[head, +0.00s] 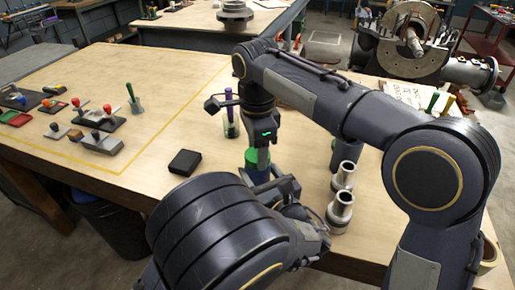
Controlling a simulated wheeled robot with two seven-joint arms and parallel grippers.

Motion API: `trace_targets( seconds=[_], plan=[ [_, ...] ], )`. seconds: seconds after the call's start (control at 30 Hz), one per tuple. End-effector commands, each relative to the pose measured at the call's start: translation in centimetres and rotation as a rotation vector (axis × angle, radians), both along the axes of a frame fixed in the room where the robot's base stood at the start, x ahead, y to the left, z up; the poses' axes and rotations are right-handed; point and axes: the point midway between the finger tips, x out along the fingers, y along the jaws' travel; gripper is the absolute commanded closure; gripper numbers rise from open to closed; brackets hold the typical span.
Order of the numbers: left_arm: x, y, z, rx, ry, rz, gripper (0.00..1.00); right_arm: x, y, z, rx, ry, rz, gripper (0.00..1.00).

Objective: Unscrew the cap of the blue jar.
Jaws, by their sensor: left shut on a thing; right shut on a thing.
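The blue jar (258,176) stands on the wooden table near the middle, its lower part hidden by my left arm. Its green cap (251,157) shows at the top. My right gripper (262,150) reaches down from above and is shut on the cap; the contact is partly hidden. My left gripper (275,188) is low beside the jar and is shut on the jar's body; its fingers are mostly hidden by my own arm links.
A black box (185,162) lies left of the jar. A clear holder with a purple pen (230,122) stands behind it. Metal flanged parts (341,209) stand close on the right. Stamps (94,139) and other items lie at the left. The table between is clear.

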Motion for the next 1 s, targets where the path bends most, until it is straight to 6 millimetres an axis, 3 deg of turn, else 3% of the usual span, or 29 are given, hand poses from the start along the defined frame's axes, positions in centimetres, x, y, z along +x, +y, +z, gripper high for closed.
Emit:
trace_targets(
  seconds=[1.0],
  plan=[
    [-0.04,0.06,-0.13,0.000,0.003,0.001,1.00,0.00,-0.05,0.16,-0.003,0.008,2.784,0.76]
  ],
)
